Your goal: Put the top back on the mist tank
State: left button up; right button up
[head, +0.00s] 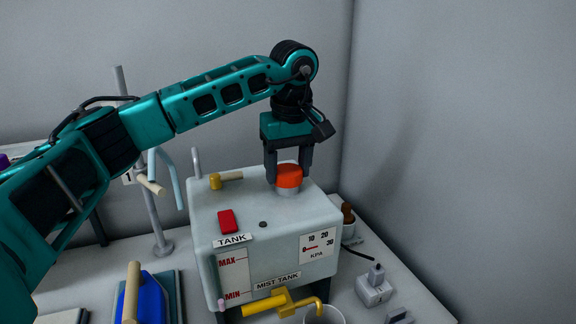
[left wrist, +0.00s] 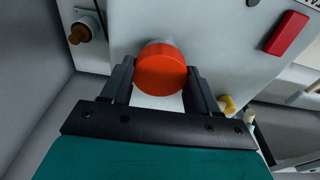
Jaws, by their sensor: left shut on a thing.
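The mist tank (head: 270,240) is a pale grey-green box labelled TANK and MIST TANK, standing on the table. An orange round top (head: 289,176) is at the tank's pale filler neck (head: 288,190), near the back right of its upper face. My left gripper (head: 288,172) points down and is shut on the orange top, one finger on each side. The left wrist view shows the top (left wrist: 161,68) between the two fingers. Whether the top is seated on the neck or just above it I cannot tell. My right gripper is not in view.
A yellow tap (head: 270,302) sticks out at the front. A blue iron-like tool (head: 145,298) lies at left, a grey socket block (head: 374,287) at right. Walls stand behind and right.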

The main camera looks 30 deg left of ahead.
pick_arm(q)
jog(key=shift+m, duration=0.3)
jog(key=m, duration=0.4)
jog(key=shift+m, duration=0.3)
jog(key=shift+s, duration=0.1)
jog(key=shift+m+h, duration=0.3)
jog(key=shift+m, duration=0.3)
jog(key=m, duration=0.4)
jog(key=shift+a+f, duration=0.1)
